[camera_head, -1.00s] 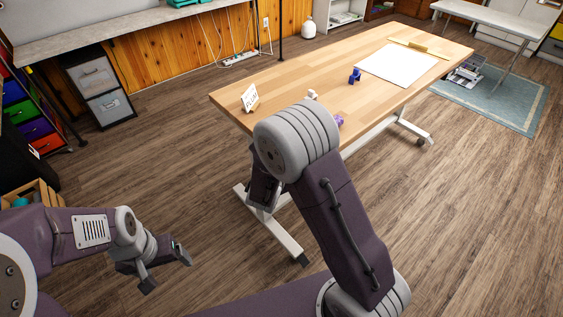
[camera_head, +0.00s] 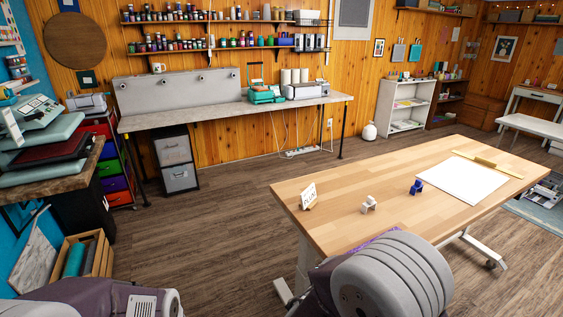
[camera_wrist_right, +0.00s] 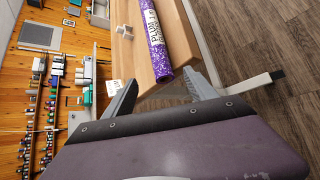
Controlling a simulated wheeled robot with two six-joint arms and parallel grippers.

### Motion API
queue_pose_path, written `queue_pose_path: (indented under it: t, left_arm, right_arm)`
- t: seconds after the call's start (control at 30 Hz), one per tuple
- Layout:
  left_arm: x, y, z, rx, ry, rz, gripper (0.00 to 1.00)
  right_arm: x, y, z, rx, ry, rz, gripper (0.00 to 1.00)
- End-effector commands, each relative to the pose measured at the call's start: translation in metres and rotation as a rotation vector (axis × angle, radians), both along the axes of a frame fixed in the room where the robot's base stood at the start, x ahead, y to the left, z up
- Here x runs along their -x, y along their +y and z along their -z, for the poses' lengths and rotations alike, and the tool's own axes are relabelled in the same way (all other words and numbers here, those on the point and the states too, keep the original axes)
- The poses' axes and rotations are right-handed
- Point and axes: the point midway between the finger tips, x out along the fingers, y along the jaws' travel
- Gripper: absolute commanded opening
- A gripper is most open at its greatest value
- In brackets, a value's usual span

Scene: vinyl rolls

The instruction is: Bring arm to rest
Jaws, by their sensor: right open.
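My right arm (camera_head: 385,280) stands in front of the near edge of the wooden table and hides its own gripper in the head view. In the right wrist view my right gripper (camera_wrist_right: 163,92) has its two fingers spread wide with nothing between them. A purple patterned vinyl roll (camera_wrist_right: 157,45) with a white label lies on the table beyond the fingertips. In the head view only a purple sliver (camera_head: 378,240) shows behind the arm. My left arm (camera_head: 95,299) is cut off at the bottom left, and its gripper is out of the picture.
The wooden table (camera_head: 400,205) holds a small sign (camera_head: 309,196), a white holder (camera_head: 369,204), a blue holder (camera_head: 416,187) and a white sheet (camera_head: 462,182). A crate with rolls (camera_head: 88,257) stands at the left. The floor between is clear.

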Motion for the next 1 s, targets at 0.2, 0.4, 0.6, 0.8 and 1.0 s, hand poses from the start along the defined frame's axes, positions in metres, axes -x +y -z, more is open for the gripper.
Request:
queue_pose_path:
  t: [0.2, 0.4, 0.6, 0.8, 1.0]
  left_arm:
    - [0.000, 0.000, -0.031, 0.000, 0.000, 0.000, 0.82]
    - [0.000, 0.000, -0.044, 0.000, 0.000, 0.000, 0.82]
    - [0.000, 0.000, -0.044, 0.000, 0.000, 0.000, 0.82]
    - [0.000, 0.000, -0.043, 0.000, 0.000, 0.000, 0.82]
    - [0.000, 0.000, -0.043, 0.000, 0.000, 0.000, 0.82]
  right_arm:
    - [0.073, -0.121, -0.034, -0.220, -0.013, 0.605, 0.66]
    - [0.170, -0.104, -0.002, -0.669, 0.091, 1.176, 0.66]
    - [0.173, -0.025, 0.016, -1.106, 0.137, 1.413, 0.66]
    - [0.156, 0.000, 0.017, -1.243, 0.149, 1.390, 0.66]
    - [0.157, 0.000, 0.017, -1.235, 0.158, 1.379, 0.66]
